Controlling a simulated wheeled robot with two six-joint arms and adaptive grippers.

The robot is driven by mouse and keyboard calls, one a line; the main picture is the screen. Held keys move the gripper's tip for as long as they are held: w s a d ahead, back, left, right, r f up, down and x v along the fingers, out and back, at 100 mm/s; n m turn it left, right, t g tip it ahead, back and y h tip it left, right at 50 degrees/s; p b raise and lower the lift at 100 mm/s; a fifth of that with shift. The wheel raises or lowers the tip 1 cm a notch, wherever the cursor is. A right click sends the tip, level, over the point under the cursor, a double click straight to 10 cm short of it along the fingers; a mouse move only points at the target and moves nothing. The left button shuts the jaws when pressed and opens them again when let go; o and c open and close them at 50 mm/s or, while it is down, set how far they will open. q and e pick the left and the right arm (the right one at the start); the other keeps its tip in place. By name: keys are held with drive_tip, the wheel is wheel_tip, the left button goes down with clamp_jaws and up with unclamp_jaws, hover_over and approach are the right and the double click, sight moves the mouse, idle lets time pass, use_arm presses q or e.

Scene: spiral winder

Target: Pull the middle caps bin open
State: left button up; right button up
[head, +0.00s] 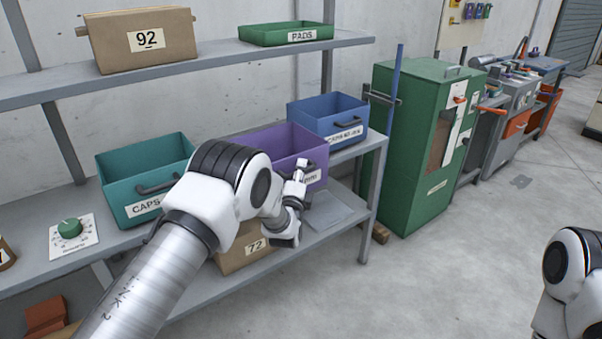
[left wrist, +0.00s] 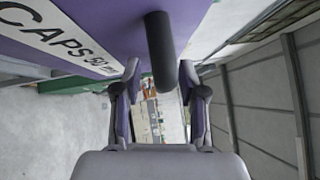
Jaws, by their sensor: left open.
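The middle caps bin is purple (head: 284,141) and sits on the shelf between a teal bin (head: 130,178) and a blue bin (head: 330,110). My left arm covers part of its front. In the left wrist view its purple front (left wrist: 108,22) carries a label reading CAPS 50. Its dark bar handle (left wrist: 160,48) points toward my left gripper (left wrist: 159,78). The gripper (head: 296,200) is open in front of the bin, its fingers either side of the handle's end in the picture. I cannot tell whether they touch it. My right gripper is out of view.
The shelf (head: 60,215) also holds a dial card (head: 73,236). A cardboard box marked 72 (head: 240,254) stands below the bins. A green cabinet (head: 410,170) stands right of the shelf. Clear floor lies in front.

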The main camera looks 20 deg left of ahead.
use_arm(q)
drive_tip(key=s+d+f, duration=0.1)
drive_tip(key=s, duration=1)
drive_tip(key=shift+s+d+f, duration=0.2)
drive_tip(key=shift+s+f, duration=0.1)
drive_tip(key=shift+s, duration=0.1)
drive_tip(key=s+a+f+n+g, duration=0.2)
drive_tip(key=s+a+f+g, duration=0.15)
drive_tip(key=s+f, duration=0.55)
drive_tip(key=s+a+f+n+g, duration=0.25)
drive_tip(key=s+f+g, duration=0.3)
drive_tip(key=f, duration=0.55)
drive_tip(key=s+f+n+g+h, duration=0.1)
drive_tip(key=s+f+n+g, duration=0.1)
drive_tip(key=s, duration=0.7)
drive_tip(key=s+d+f+n+g, duration=0.1)
drive_tip(key=s+f+n+g, duration=0.1)
drive_tip(key=s+n+g, duration=0.3)
drive_tip(key=s+d+f+n+g+h, duration=0.1)
drive_tip(key=s+n, duration=0.6)
drive_tip(key=s, duration=0.7)
drive_tip(key=f+g, duration=0.1)
drive_tip(key=g, duration=0.1)
drive_tip(key=shift+f+g+h+p, duration=0.25)
drive_tip(key=shift+g+h+p, duration=0.05)
drive_tip(key=shift+p, duration=0.1)
